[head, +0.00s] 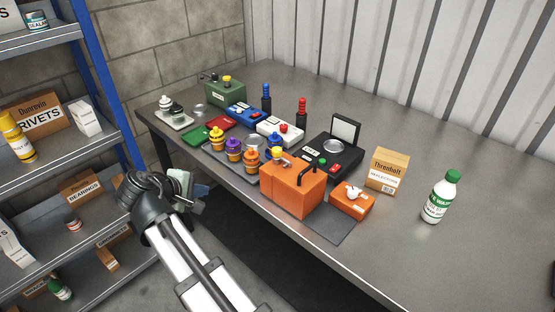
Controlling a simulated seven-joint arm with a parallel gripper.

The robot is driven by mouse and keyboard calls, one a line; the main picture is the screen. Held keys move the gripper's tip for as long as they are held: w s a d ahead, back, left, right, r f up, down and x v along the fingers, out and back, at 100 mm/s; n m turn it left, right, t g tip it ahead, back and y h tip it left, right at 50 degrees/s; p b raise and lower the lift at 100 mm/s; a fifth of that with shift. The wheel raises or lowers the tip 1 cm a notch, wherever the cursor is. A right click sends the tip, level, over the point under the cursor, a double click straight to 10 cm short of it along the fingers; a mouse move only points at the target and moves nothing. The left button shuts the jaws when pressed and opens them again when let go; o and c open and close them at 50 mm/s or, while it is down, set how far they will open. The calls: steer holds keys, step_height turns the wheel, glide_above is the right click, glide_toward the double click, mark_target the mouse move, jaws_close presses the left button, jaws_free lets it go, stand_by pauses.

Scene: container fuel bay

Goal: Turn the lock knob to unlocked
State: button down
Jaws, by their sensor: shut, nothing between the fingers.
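A small orange box (352,203) stands near the front of the bench and carries a white knob (352,190) on top. This looks like the lock knob, but its markings are too small to read, so I cannot tell its setting. A larger orange box (293,187) with a black handle stands just left of it, with a yellow-topped part at its back edge. My gripper (199,197) is off the bench's front edge at the lower left, well apart from both boxes. It is shut and empty.
Several capped bottles stand on a grey tray (216,159) left of the larger orange box. A black device (332,153) with a raised panel stands behind. A carton (388,170) and a green-capped bottle (440,196) stand right. The bench's far right is clear; shelving (108,184) stands left.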

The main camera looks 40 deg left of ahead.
steer(key=w+d+r+m+t+h, duration=0.1)
steer(key=w+d+r+m, duration=0.15)
steer(key=d+r, duration=0.4)
steer(key=w+d+r+m+t+h, duration=0.1)
steer(key=w+d+r+m, duration=0.15)
steer(key=d+r, duration=0.4)
glide_toward(284, 160)
steer(key=x, duration=0.7)
